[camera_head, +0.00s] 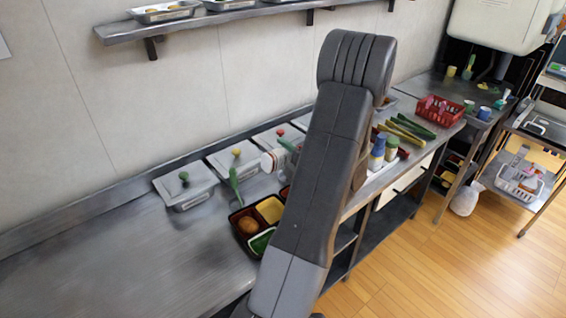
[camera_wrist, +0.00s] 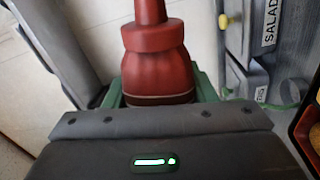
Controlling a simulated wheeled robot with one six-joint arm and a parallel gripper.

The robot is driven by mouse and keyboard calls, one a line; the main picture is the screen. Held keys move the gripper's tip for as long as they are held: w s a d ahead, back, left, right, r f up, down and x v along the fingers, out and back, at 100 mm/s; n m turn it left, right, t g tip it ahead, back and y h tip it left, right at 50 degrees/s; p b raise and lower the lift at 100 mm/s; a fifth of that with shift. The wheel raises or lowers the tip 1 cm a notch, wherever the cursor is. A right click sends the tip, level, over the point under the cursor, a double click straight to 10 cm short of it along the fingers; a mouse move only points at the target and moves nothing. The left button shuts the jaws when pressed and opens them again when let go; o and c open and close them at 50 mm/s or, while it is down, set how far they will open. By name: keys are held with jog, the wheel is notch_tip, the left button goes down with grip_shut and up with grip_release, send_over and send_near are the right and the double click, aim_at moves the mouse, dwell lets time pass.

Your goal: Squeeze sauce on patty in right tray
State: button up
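My gripper (camera_wrist: 158,96) is shut on a red sauce bottle (camera_wrist: 156,62) in the wrist view, with green fingers on both sides of its body. The bottle's nozzle points to the top of that view. In the head view my arm hides the gripper's grasp and the bottle. A dark bento tray (camera_head: 237,213) stands on the counter left of my arm. It holds a brown patty (camera_head: 247,225), a yellow food and a green food. Another tray seems to lie mostly behind my arm, so its patty is hidden. A tray edge (camera_wrist: 297,128) shows at the right of the wrist view.
Lidded metal containers (camera_head: 187,186) line the wall behind the trays; one label in the wrist view reads SALAD (camera_wrist: 270,22). Bottles (camera_head: 390,148) and a red basket (camera_head: 440,110) stand right of my arm. The counter's left part (camera_head: 110,260) is clear.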

jog(key=shift+n, duration=0.6)
jog(key=n+b, duration=0.3)
jog(key=shift+r+n, duration=0.15)
jog(key=shift+n, duration=0.25)
jog(key=n+b, duration=0.2)
jog(key=n, duration=0.1)
jog(key=n+b, duration=0.1)
jog(key=shift+r+n+g+y, duration=0.35)
jog(key=shift+n+g+y, duration=0.05)
jog(key=shift+r+n+b, duration=0.3)
jog(key=shift+n+b, duration=0.05)
jog(key=shift+n, duration=0.35)
jog(key=shift+f+n+b, duration=0.1)
jog(key=shift+n+b, duration=0.85)
jog(key=shift+n, duration=0.05)
jog(key=n+b, duration=0.2)
jog(key=n, duration=0.1)
jog(key=n+b, duration=0.1)
jog(key=shift+r+n+b, duration=0.3)
jog(key=shift+b, duration=0.05)
jog(key=shift+r+n+g+b, duration=0.3)
jog(key=shift+n+b, duration=0.6)
jog(key=shift+n, duration=0.2)
jog(key=shift+r+n, duration=0.3)
jog(key=shift+n, duration=0.2)
